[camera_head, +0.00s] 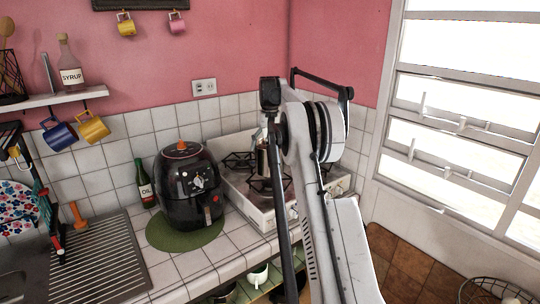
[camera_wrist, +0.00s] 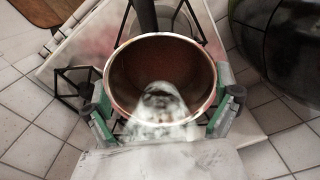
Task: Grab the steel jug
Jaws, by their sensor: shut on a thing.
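The steel jug (camera_wrist: 165,75) is seen from above in the wrist view, with its round open mouth facing the camera and a brownish inside. My gripper (camera_wrist: 163,104) has its green fingers on opposite sides of the jug and is shut on it. In the head view a small part of the jug (camera_head: 262,160) shows over the stove, beside my arm. My arm hides much of that area there, and the fingers cannot be made out. I cannot tell whether the jug's base touches the stove.
The white stove (camera_head: 255,211) with black burner grates is under and around the jug. A black air fryer (camera_head: 190,186) stands close on the left on a green mat (camera_head: 160,236). An oil bottle (camera_head: 144,184) is beside it. The tiled wall is behind, the window (camera_head: 465,110) right.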

